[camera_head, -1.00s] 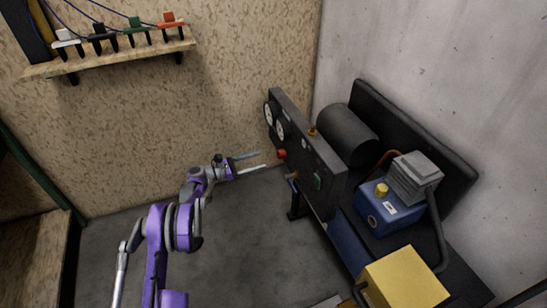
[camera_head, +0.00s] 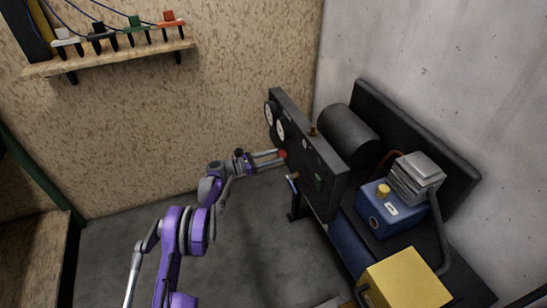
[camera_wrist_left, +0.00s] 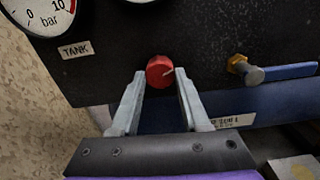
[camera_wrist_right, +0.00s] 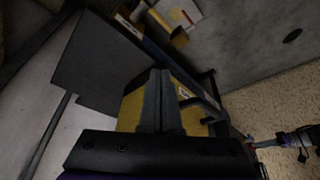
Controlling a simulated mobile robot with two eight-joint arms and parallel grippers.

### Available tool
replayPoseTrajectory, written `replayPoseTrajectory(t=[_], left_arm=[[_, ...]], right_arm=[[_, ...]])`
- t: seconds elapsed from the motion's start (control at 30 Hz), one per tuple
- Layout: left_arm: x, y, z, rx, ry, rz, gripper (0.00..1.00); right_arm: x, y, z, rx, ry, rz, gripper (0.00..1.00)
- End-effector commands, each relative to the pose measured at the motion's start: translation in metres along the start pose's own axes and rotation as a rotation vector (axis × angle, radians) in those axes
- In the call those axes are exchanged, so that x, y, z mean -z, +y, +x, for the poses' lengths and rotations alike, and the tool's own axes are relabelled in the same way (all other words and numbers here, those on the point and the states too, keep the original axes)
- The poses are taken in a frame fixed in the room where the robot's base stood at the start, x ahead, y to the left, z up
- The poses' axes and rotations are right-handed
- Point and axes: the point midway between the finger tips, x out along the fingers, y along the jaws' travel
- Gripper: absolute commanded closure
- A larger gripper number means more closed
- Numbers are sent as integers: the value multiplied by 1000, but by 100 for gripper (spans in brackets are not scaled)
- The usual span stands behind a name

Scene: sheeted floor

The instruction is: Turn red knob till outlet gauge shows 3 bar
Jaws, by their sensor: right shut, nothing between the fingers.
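The red knob (camera_head: 282,154) sits on the front of the black panel (camera_head: 308,165). In the left wrist view the red knob (camera_wrist_left: 160,71) shows a pale line on its face. My left gripper (camera_wrist_left: 160,76) is open, with one fingertip on each side of the knob; I cannot tell if they touch it. In the head view my left gripper (camera_head: 280,157) reaches the panel from the left. A gauge (camera_wrist_left: 42,12) above a TANK label is cut off, its needle not readable. The other gauge (camera_head: 280,130) is too small to read. My right gripper (camera_wrist_right: 161,74) is shut and empty.
The compressor has a black tank (camera_head: 347,134), a blue unit (camera_head: 390,207) and a yellow box (camera_head: 405,279). The floor left of the panel is clear.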

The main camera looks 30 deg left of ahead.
Motion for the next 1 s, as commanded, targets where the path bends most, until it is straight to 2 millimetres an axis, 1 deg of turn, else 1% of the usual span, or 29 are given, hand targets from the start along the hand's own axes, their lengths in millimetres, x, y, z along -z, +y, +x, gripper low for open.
replayPoseTrajectory(t=[0.03, 0.17, 0.2, 0.43, 0.6, 0.77, 1.0], left_arm=[[0, 0, 0, 0, 0, 0, 69], [0, 0, 0, 0, 0, 0, 92], [0, 0, 0, 0, 0, 0, 99], [0, 0, 0, 0, 0, 8, 100], [1, 0, 0, 0, 0, 53, 100], [1, 0, 0, 0, 0, 146, 100], [1, 0, 0, 0, 1, 355, 100]], right_arm=[[0, 0, 0, 0, 0, 0, 100], [0, 0, 0, 0, 0, 0, 100], [0, 0, 0, 0, 0, 0, 100], [0, 0, 0, 0, 0, 0, 100], [-1, 0, 2, 0, -1, 0, 100], [-1, 0, 5, 0, -2, 0, 100], [-3, 0, 10, 0, -3, 0, 100]])
